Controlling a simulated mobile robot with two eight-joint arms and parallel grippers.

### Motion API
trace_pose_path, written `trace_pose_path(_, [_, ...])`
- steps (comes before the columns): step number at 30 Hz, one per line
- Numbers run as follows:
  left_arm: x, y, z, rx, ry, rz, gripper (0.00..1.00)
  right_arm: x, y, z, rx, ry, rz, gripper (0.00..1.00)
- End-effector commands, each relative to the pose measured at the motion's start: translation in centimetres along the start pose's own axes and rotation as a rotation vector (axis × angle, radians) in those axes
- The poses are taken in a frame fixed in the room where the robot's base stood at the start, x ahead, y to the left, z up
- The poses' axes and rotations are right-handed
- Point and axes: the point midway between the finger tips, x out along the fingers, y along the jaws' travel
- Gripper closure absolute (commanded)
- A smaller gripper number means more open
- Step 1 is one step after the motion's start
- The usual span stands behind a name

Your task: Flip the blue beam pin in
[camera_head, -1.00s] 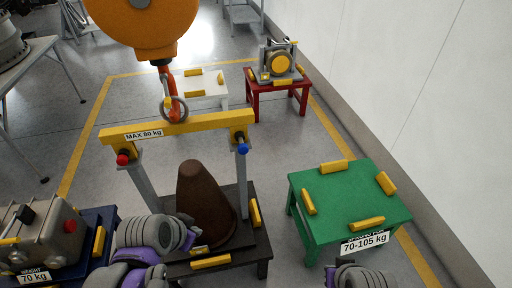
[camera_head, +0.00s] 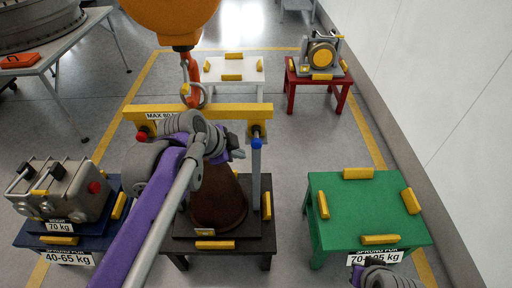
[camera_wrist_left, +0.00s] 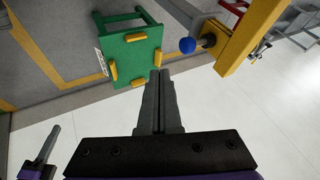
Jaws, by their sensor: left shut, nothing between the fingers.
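The blue beam pin (camera_head: 256,143) sticks out at the right end of the yellow lifting beam (camera_head: 225,111), above a grey hanging leg. My left gripper (camera_head: 238,153) is in front of the beam, just left of the blue pin. In the left wrist view, the fingers (camera_wrist_left: 160,76) are shut and empty, with the knob up and right of the tips, apart from them.
A red pin (camera_head: 141,135) is at the beam's left end. An orange crane hook (camera_head: 192,80) holds the beam's ring. A brown cone (camera_head: 222,205) stands on a dark table below. The green table (camera_head: 365,210) at right is bare between its yellow blocks.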

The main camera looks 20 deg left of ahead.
Motion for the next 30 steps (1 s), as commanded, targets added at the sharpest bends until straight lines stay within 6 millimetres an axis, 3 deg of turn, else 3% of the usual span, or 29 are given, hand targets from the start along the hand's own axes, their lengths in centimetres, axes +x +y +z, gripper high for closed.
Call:
trace_pose_path(8, [0.9,0.0,0.0,-0.001,0.000,0.001,1.00,0.1,0.0,0.1,0.000,-0.001,0.000,1.00])
trace_pose_path(22, [10.2,0.1,0.0,-0.001,0.000,0.001,1.00,0.8,0.0,0.9,0.000,-0.009,0.000,1.00])
trace_pose_path(30, [11.6,-3.0,0.0,-0.001,-0.001,-0.001,1.00,0.3,0.0,0.3,0.000,-0.003,0.000,1.00])
